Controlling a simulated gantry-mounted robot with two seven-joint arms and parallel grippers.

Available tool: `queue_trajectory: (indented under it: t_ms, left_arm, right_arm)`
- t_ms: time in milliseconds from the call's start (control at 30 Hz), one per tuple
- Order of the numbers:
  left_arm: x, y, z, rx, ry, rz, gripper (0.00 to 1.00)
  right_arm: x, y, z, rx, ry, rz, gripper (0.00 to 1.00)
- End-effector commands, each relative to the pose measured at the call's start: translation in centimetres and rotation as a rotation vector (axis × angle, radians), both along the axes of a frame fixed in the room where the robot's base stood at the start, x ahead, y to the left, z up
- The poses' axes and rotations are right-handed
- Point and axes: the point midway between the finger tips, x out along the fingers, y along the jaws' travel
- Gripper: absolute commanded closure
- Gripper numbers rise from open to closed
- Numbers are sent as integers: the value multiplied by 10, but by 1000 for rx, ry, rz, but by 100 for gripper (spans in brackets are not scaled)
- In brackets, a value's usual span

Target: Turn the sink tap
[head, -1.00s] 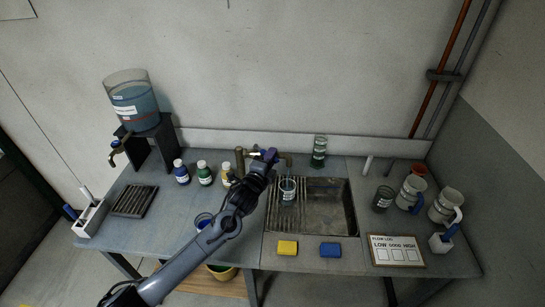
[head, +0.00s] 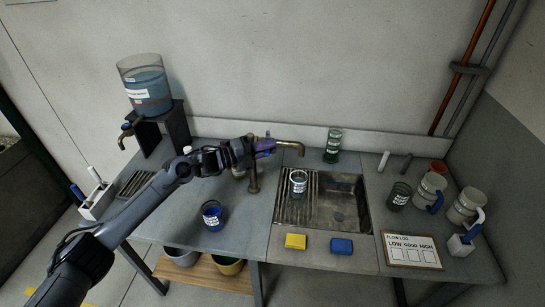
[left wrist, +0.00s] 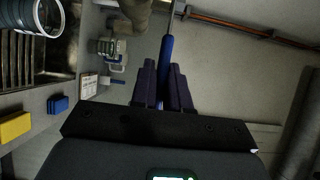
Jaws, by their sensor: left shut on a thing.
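The brass sink tap (head: 254,178) stands at the left edge of the sink (head: 366,212), with its spout (head: 291,147) reaching right over the basin. My left gripper (head: 267,146) is at the top of the tap, coming in from the left. In the left wrist view its dark purple fingers (left wrist: 165,67) are shut on a slim blue bar (left wrist: 167,50), which looks like the tap's lever. The fingers hide part of it. A labelled beaker (head: 298,184) stands on the sink's ribbed part below the spout. My right gripper is not in view.
A yellow sponge (head: 295,241) and a blue sponge (head: 342,246) lie in front of the sink. A blue jar (head: 213,216) stands left. A water tank (head: 147,85) stands back left.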

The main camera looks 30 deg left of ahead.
Motion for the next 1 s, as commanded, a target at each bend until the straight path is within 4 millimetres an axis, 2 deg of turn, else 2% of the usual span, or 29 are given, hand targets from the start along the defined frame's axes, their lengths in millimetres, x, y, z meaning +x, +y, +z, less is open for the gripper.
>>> queue_trajectory:
  t_ms: [33, 233, 833, 867, 1000]
  left_arm:
    - [0, 4, -4, 2, -4, -23, 100]
    - [-2, 8, -2, 0, -3, -102, 100]
    - [-4, 10, 0, 1, -1, -141, 100]
    - [-4, 10, 0, 1, -1, -141, 80]
    - [-4, 10, 0, 1, -1, -141, 79]
  right_arm:
    - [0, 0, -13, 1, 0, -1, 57]
    - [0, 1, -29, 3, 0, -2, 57]
    - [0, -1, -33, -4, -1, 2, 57]
    - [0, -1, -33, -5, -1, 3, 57]
    - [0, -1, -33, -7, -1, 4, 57]
